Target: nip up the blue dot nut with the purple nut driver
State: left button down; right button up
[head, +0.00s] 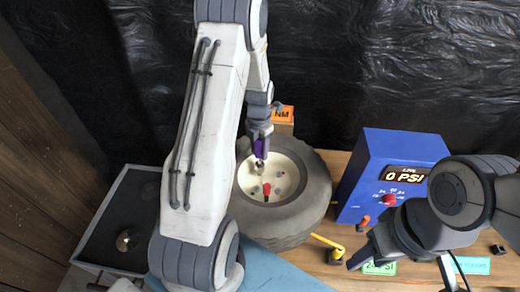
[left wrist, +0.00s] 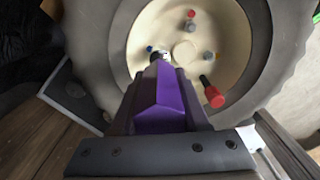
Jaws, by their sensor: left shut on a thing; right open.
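My left gripper (head: 259,132) is shut on the purple nut driver (head: 260,147), which points down over the wheel (head: 300,212). The driver also shows in the left wrist view (left wrist: 165,105), its metal tip over the pale hub. A small blue dot (left wrist: 150,48) shows right beside the tip. The nut under it is mostly hidden, and I cannot tell whether the tip touches it. My right gripper (head: 400,270) is open at the lower right.
A red-ended stem (left wrist: 212,94) stands up from the hub. A blue box (head: 372,165) reading 0 PSI stands right of the wheel. A yellow-handled tool (head: 327,241) lies in front of it. A grey tray (head: 105,225) is at the left, an orange NM box (head: 283,118) behind.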

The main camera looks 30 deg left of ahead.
aim_at(260, 140)
pick_arm(q)
jog(key=shift+f, duration=0.1)
dwell(0.6)
jog(key=shift+f+b, duration=0.8)
jog(key=shift+f, duration=0.25)
jog(key=m, duration=0.4)
jog(key=shift+w+m, duration=0.1)
jog(key=shift+m, duration=0.3)
jog(key=m, duration=1)
jog(key=shift+a+m, duration=0.1)
jog(key=shift+m, duration=0.3)
jog(key=m, duration=0.5)
jog(key=shift+w, duration=0.1)
jog(key=shift+r+p, duration=2.7)
jog(key=shift+r, duration=0.6)
